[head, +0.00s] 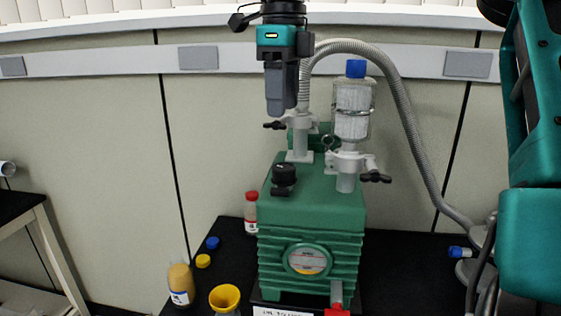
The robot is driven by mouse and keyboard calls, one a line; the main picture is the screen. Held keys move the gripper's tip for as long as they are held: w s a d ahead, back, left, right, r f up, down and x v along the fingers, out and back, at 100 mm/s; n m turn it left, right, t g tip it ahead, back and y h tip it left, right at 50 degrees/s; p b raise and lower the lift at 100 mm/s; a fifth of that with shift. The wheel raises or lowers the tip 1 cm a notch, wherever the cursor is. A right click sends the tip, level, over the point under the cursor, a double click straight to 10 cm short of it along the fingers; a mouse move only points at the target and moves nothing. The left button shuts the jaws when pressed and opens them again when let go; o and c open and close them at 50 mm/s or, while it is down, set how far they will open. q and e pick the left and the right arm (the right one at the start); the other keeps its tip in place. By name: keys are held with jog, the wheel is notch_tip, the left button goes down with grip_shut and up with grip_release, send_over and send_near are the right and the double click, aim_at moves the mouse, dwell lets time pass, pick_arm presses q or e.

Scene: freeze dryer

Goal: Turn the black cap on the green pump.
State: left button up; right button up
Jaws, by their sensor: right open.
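The green pump (310,222) stands on a dark table. Its black cap (284,174) sits on the left part of the pump's top. My right gripper (281,106) hangs from the top of the head view, fingers pointing down. It is open and empty, seen side-on, so the fingers overlap. It is above the black cap in the picture and apart from it. The cap is in plain view. My left gripper is not in view.
A clear filter bottle with a blue lid (354,108) and a grey corrugated hose (405,110) rise behind the cap. A red-capped bottle (251,212) stands left of the pump. A yellow funnel (225,297) and yellow bottle (181,284) are at the front left.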

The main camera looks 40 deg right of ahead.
aim_at(283, 167)
notch_tip(283, 167, down, 12)
jog(key=shift+r+b, duration=0.1)
jog(key=shift+b, duration=0.3)
jog(key=c, duration=0.8)
